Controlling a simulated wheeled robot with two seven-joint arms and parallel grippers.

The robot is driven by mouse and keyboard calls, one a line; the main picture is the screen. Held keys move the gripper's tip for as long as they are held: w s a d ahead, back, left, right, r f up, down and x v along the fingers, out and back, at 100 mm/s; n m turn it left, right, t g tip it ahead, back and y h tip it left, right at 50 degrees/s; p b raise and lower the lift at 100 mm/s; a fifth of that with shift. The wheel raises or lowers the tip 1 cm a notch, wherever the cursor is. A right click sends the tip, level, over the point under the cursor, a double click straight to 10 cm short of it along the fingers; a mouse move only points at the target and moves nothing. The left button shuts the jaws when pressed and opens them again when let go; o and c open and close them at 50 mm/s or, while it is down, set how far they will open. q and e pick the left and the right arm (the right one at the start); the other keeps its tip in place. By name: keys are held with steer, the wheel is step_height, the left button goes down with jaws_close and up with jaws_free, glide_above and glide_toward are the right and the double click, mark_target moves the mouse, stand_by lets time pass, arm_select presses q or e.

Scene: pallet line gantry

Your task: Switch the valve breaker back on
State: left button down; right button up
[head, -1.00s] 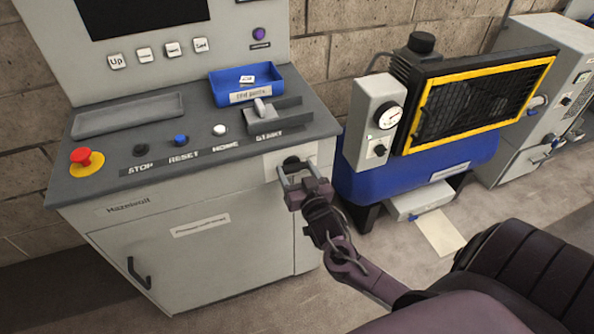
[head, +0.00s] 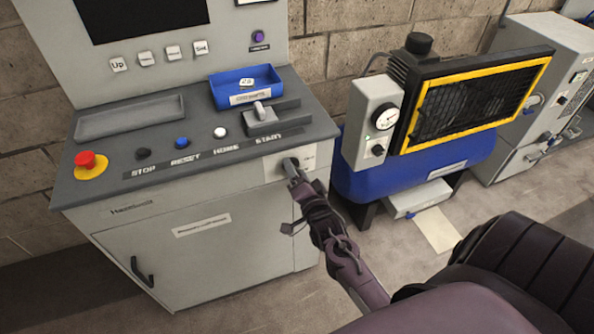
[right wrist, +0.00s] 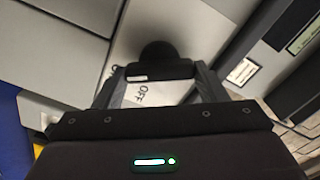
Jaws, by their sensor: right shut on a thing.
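A black rotary knob (head: 290,163) sits on a light plate (head: 275,169) at the upper right of the grey cabinet's front. My right gripper (head: 294,176) is shut on this knob, its wrist turned so that the fingers look edge-on in the head view. In the right wrist view the knob (right wrist: 158,62) lies between the fingertips of the gripper (right wrist: 158,82). A white plate there reads OFF (right wrist: 141,94). Another label left of the knob is mostly hidden. My left gripper is not in view.
The grey console (head: 200,170) carries a red stop button (head: 86,160), several other buttons, a lever (head: 262,112) and a blue bin (head: 247,88). A blue compressor (head: 420,170) stands close on the right. Floor shows between cabinet and compressor.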

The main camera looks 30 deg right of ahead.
steer(key=m+p, duration=0.1)
steer(key=m, duration=0.5)
steer(key=shift+f+p, duration=0.1)
steer(key=shift+p, duration=0.3)
steer(key=shift+m, duration=0.4)
steer(key=o, duration=1)
